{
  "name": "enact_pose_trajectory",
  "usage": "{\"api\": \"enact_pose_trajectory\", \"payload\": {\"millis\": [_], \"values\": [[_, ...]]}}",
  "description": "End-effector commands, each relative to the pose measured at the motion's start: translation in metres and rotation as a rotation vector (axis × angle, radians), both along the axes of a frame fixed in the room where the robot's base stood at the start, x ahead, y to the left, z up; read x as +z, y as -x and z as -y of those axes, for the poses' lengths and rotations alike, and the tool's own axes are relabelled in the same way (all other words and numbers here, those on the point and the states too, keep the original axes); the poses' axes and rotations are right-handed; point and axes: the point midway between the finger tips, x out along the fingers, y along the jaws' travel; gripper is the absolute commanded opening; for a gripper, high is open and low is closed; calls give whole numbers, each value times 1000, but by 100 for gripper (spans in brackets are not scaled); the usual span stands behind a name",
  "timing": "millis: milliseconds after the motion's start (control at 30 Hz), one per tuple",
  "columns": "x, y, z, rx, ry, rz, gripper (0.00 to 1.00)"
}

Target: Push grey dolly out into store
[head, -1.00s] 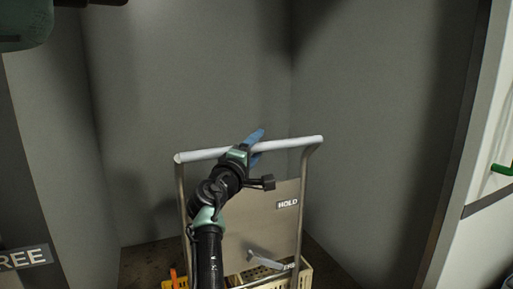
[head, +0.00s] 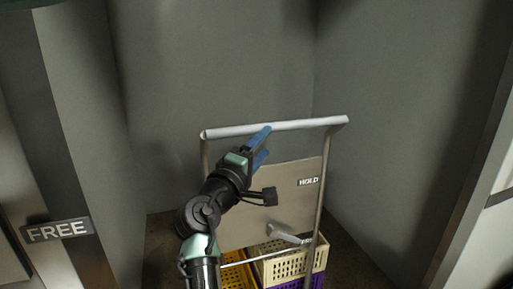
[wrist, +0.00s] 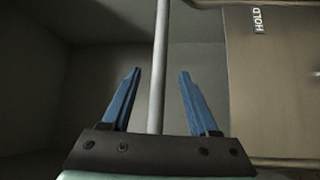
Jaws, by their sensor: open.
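The grey dolly stands in a grey-walled bay, with its light handle bar (head: 300,125) across the top and a beige panel (head: 285,183) marked HOLD below. My gripper (head: 267,139) is at the bar, left of its middle, with blue fingers open. In the wrist view the bar (wrist: 160,50) passes between the open fingers (wrist: 160,72), with a gap on each side; contact with the palm cannot be told. A yellow crate (head: 236,273), a cream crate (head: 292,266) and a purple crate (head: 292,284) show low on the dolly. Its wheels are hidden.
Grey walls enclose the dolly behind and on both sides. A FREE sign (head: 57,231) is on the left post, and a pale door-like edge (head: 490,215) is at the right. A little dark floor (head: 345,268) shows beside the dolly.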

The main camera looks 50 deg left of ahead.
Motion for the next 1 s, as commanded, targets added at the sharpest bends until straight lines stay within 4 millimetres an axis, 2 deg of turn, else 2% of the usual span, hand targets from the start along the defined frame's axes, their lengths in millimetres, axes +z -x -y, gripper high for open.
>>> {"api": "enact_pose_trajectory", "payload": {"millis": [100,300,1000], "values": [[-2,13,6,0,-1,0,61],[-3,24,11,0,0,1,61],[-3,24,11,0,0,1,61]]}}
